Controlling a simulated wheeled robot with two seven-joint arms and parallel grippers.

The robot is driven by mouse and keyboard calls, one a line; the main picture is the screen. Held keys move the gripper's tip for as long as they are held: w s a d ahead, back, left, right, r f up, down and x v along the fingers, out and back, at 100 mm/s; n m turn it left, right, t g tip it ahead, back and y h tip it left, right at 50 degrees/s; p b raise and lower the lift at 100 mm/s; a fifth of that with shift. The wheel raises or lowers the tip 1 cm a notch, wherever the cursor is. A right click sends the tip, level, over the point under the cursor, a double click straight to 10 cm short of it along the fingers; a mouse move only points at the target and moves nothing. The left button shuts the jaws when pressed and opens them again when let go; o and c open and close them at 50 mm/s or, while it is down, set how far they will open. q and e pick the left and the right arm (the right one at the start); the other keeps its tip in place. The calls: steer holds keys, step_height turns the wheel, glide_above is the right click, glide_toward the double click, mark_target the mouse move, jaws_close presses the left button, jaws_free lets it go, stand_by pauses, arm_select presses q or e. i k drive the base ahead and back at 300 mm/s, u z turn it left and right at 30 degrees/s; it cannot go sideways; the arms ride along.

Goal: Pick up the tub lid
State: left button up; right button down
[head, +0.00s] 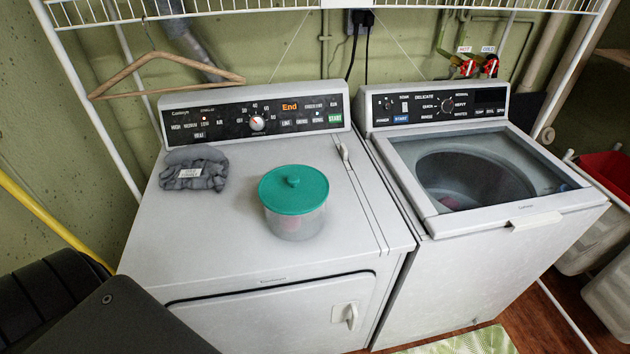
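The teal tub lid (293,189), with a small round knob on top, sits on a clear tub (295,222). The tub stands on the white top of the left machine, the dryer (225,245), right of its middle. Something faint shows through the tub's wall, but I cannot tell what it is. Neither of my grippers shows in the head view, and nothing touches the lid.
A grey folded cloth (193,171) lies left of the tub. The washer (464,184) stands at the right. A wooden hanger (166,74) hangs from the wire shelf (215,12) above. The dryer top in front of the tub is clear.

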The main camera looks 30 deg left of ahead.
mark_target(294, 190)
steer(key=z, duration=1.55)
steer(key=i, duration=1.95)
steer(key=u, duration=3.6)
